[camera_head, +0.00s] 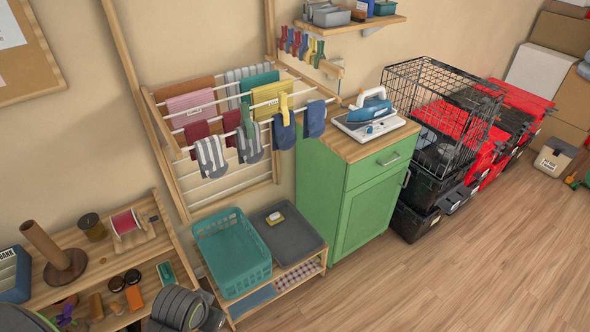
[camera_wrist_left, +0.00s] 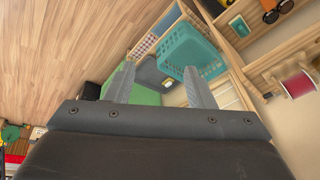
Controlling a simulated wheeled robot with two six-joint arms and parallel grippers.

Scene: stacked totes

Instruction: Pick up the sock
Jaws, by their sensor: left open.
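Several socks hang on a wooden drying rack (camera_head: 160,118) against the wall in the head view. A grey-and-white striped sock (camera_head: 211,158) and another striped sock (camera_head: 249,146) hang at the front. Beside them are a navy sock (camera_head: 284,134), with a yellow clothespin (camera_head: 284,104) at its top, and another navy sock (camera_head: 315,119). Maroon socks (camera_head: 197,132) hang on a rod behind. My left gripper (camera_wrist_left: 160,84) is open and empty in its wrist view, apart from any sock. No sock is clear in that view. My right gripper is not in view.
Below the rack, a low bench holds a teal basket (camera_head: 231,251) and a grey tray (camera_head: 286,231). A green cabinet (camera_head: 368,208) with an iron (camera_head: 371,106) stands right of the rack. A wire crate (camera_head: 440,105) and totes stand further right. The wooden floor (camera_head: 450,270) in front is clear.

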